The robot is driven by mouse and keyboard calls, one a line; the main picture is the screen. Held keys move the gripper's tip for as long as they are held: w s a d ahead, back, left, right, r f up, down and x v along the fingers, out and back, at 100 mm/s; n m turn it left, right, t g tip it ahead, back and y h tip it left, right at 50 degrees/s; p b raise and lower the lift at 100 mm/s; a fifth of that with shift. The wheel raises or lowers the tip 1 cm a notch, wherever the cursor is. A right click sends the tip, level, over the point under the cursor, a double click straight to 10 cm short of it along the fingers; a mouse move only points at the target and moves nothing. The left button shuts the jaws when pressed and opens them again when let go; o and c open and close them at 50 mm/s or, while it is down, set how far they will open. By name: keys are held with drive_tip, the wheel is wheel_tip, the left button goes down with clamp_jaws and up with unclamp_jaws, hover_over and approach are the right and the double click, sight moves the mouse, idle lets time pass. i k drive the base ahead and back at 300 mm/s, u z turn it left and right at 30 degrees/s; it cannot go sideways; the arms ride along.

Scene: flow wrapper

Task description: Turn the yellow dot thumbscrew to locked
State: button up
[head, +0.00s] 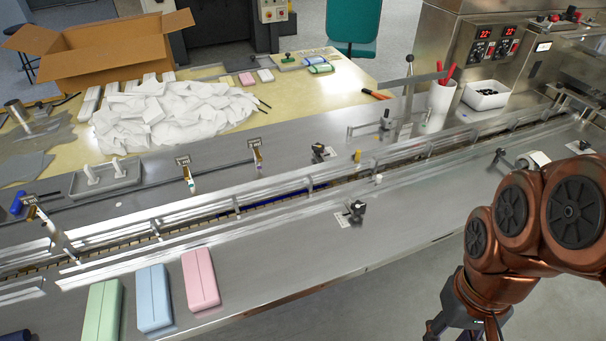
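I cannot make out a yellow dot on any thumbscrew for certain. One black thumbscrew (356,209) with a small white label stands on the near steel deck, in front of the guide rails. Another black thumbscrew (319,151) with a label is on the far side of the rails. A small yellow-topped post (357,156) stands beside the rails between them. Whether either knob is locked is too small to tell. My gripper (440,333) hangs at the lower right, right of and below the near thumbscrew and apart from it. Its fingertips are cut off by the bottom edge.
Long guide rails (180,232) cross the deck. Green (104,310), blue (153,298) and pink (201,279) packs lie at the front left. A white bin (486,96) and red-handled tools in a white cup (440,100) stand at the back right. The deck around the near thumbscrew is clear.

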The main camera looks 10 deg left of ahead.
sight(318, 149)
drive_tip(key=z, duration=0.25)
drive_tip(key=k, duration=0.3)
drive_tip(key=u, duration=1.15)
drive_tip(key=i, duration=0.8)
drive_tip(key=u, duration=0.25)
